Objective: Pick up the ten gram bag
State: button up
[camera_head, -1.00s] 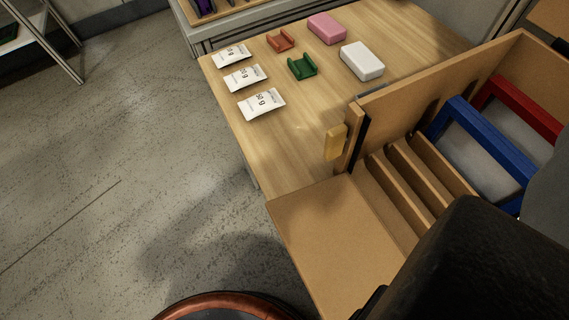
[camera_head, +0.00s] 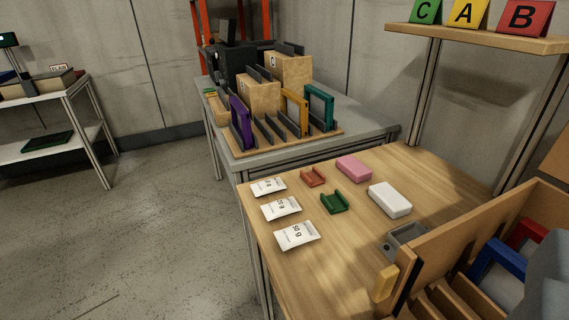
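Three white bags lie flat in a row along the left edge of the wooden table (camera_head: 330,265). The nearest bag (camera_head: 296,236) appears to read 50 g. The middle bag (camera_head: 281,208) has a label ending in 0 g, its first digit unclear. The farthest bag (camera_head: 268,187) also has a label ending in g, too small to read surely; which is the ten gram bag cannot be told for certain. No gripper fingers show, and nothing touches the bags.
Red (camera_head: 313,177) and green (camera_head: 334,203) holders and pink (camera_head: 353,169) and white (camera_head: 390,199) blocks lie right of the bags. A wooden box (camera_head: 440,250) with blue and red frames stands at the right. A grey bench (camera_head: 365,138) with a rack stands behind. Floor is clear at left.

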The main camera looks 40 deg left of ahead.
aim_at(270, 186)
jog(key=u, duration=1.2)
